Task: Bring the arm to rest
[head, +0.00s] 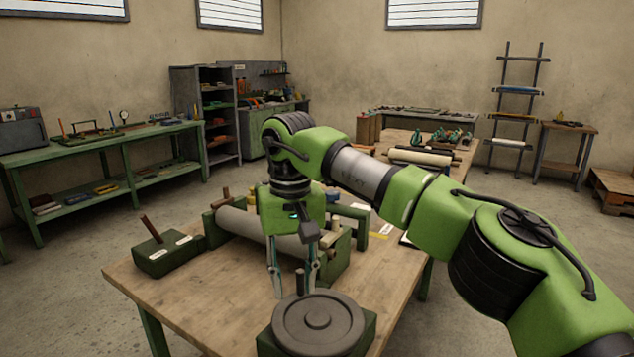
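My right arm comes in from the right and bends down over the wooden worktable (180,292). My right gripper (294,284) points downward with its two fingers apart. It is just behind a round grey disc (318,322) on a green block. A short dark peg shows between or behind the fingers; I cannot tell its depth, and nothing looks clamped. A large grey roll (238,222) lies in a green cradle behind the gripper, partly hidden by it. My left gripper is not in view.
A green block (166,256) with a slanted brown handle stands at the table's left. Another table behind my arm carries pale rolls (420,157). A green bench (75,152) lines the left wall, and a ladder rack (516,91) stands back right. Floor at left is clear.

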